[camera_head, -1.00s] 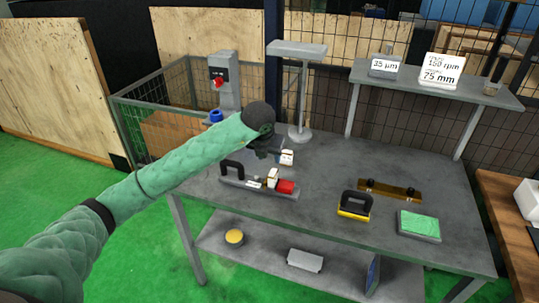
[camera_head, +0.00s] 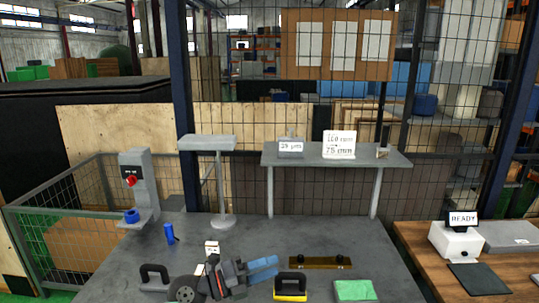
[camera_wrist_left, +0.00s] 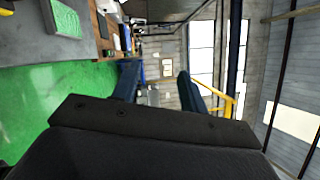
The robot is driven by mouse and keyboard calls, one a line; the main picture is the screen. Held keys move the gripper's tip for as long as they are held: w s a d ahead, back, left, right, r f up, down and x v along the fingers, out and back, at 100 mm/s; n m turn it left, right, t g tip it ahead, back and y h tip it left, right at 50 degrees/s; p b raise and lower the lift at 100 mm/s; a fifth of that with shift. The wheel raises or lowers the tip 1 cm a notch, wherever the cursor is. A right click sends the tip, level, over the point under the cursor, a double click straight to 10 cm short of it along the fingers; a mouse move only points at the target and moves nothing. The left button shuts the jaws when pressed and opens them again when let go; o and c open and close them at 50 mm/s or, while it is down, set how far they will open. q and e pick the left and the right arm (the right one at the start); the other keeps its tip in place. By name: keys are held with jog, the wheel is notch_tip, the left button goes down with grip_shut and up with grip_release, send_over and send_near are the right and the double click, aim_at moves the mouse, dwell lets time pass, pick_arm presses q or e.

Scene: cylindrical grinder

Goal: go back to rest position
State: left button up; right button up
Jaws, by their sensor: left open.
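My left gripper (camera_head: 276,267) is low in the head view, over the front of the grey table (camera_head: 150,250). Its blue fingers point right, are apart and have nothing between them. In the left wrist view the two dark blue fingers of the gripper (camera_wrist_left: 160,82) stand apart, with the green floor and the hall behind them. My right gripper does not show.
A yellow block with a black handle (camera_head: 290,289), a brass-coloured bar (camera_head: 320,262) and a green pad (camera_head: 354,291) lie right of the gripper. A blue cylinder (camera_head: 169,234) stands on the left. A shelf (camera_head: 335,157) with signs is behind. A wooden table (camera_head: 425,245) is at right.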

pick_arm(q)
jog(key=a+r+n+t+y, duration=0.2)
jog(key=a+n+t+y, duration=0.65)
jog(key=n+t, duration=0.75)
jog(key=s+a+f+n+g+y, duration=0.4)
jog(key=a+f+n+g+y, duration=0.1)
jog(key=a+f+n+y, duration=0.8)
jog(key=s+f+n+g+h, duration=0.2)
jog(key=s+f+n+g, duration=0.2)
jog(key=s+f+g, duration=0.65)
jog(key=s+f+g+h, duration=0.15)
jog(key=s+f, duration=0.25)
jog(key=s, duration=0.4)
jog(key=s+f+g, duration=0.2)
jog(key=s+f, duration=0.3)
jog(key=s, duration=0.2)
jog(key=s+d+f+x, duration=0.1)
jog(key=s+x, duration=0.1)
jog(key=x, duration=0.9)
jog(key=s+d+x, duration=0.1)
jog(key=s+x, duration=0.1)
jog(key=x, duration=0.9)
jog(key=s+f+g, duration=0.1)
jog(key=s+f, duration=0.3)
jog(key=f, duration=0.9)
jog(key=s+f, duration=0.4)
jog(key=f, duration=0.9)
jog(key=shift+s+d+g, duration=0.35)
jog(key=shift+s+g, duration=0.05)
